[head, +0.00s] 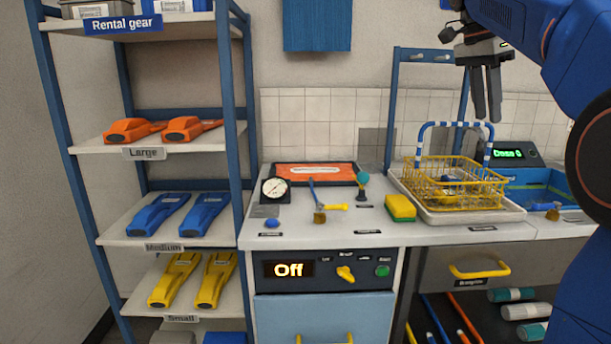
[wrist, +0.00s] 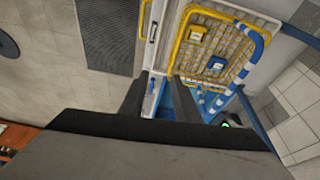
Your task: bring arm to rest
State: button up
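My gripper (head: 487,118) is raised at the upper right in the head view, fingers pointing down. It hangs above and behind the yellow wire basket (head: 455,188), clear of it. The wrist view shows its two dark fingers (wrist: 158,92) apart with nothing gripped between them. The basket, with a blue-and-white striped handle (head: 456,126), sits on a white tray (head: 513,212) on the bench; a few small items lie in it. The wrist view also shows the basket (wrist: 190,58) beyond the fingers. My blue arm covers the right edge of the head view.
The bench (head: 300,235) holds a pressure gauge (head: 275,190), an orange mat (head: 313,174), a sponge (head: 400,207) and a blue bin (head: 535,190). A blue frame (head: 396,100) stands behind the basket. A shelf rack (head: 237,110) with orange, blue and yellow tools stands left.

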jog(key=s+a+f+n+t+y, duration=0.1)
jog(key=s+a+f+n, duration=0.3)
jog(key=s+f, duration=0.5)
jog(key=s+a+f+n+t+y, duration=0.1)
jog(key=s+a+f+n, duration=0.3)
jog(key=f, duration=1.3)
jog(key=s+a+f+n+t+y, duration=0.1)
jog(key=s+a+f+n+t, duration=0.1)
jog(key=s+f+n, duration=0.6)
jog(key=s+a+f, duration=0.1)
jog(key=s+f, duration=0.4)
jog(key=s, duration=0.3)
jog(key=shift+s+a+f+n+t, duration=0.2)
jog(key=shift+a+n+t, duration=0.1)
jog(key=shift+a+n, duration=0.1)
